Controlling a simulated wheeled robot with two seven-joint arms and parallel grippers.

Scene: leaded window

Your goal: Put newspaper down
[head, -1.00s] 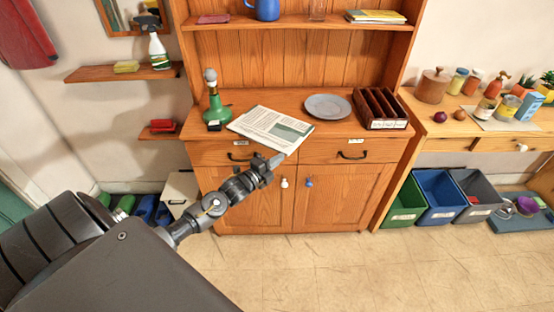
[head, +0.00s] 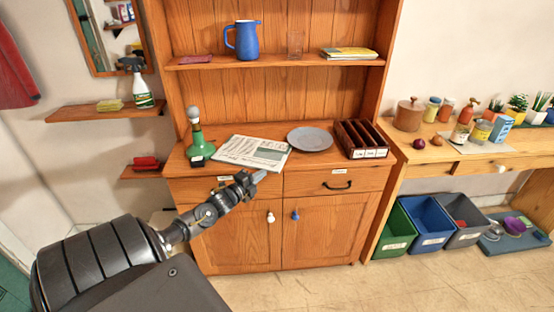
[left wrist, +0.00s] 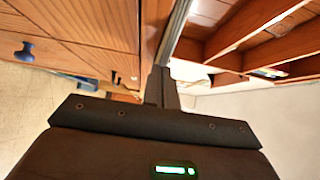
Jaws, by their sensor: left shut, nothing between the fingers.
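The newspaper (head: 254,153) lies flat on the wooden cabinet's counter (head: 315,167), between a green lamp base and a grey plate. Its front edge is near the counter's front edge. My right gripper is not in view.
A green lamp base (head: 199,143), a grey plate (head: 310,139) and a brown letter rack (head: 361,139) share the counter. A blue jug (head: 243,40) stands on the shelf above. Bins (head: 430,218) stand at the right. The floor in front is clear.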

